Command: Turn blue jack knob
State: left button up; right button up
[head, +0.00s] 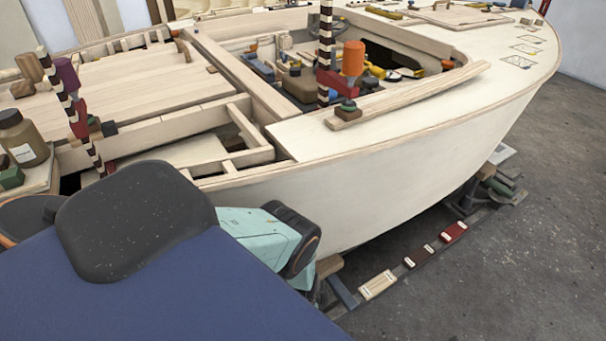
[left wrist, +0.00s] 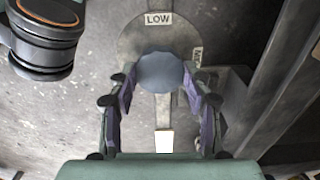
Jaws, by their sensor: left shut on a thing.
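The blue round jack knob (left wrist: 162,72) shows at the upper middle of the left wrist view. It sits over a grey round plate that carries a LOW label (left wrist: 158,19) and a second, turned label (left wrist: 197,55) at its right edge. A grey bar with a white end (left wrist: 164,141) runs below the knob. My left gripper (left wrist: 162,86) is shut on the knob, its purple-padded fingers on both sides of it. My right gripper is not in view.
The pale plywood hull (head: 370,165) fills the middle of the head view. On the floor along it lies a strip with a pale block (head: 378,285), a dark block (head: 420,256) and a red block (head: 453,232). Grey floor at the right is clear.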

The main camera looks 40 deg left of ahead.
pick_arm(q)
jog(key=o, duration=1.1)
jog(key=shift+o, duration=0.2)
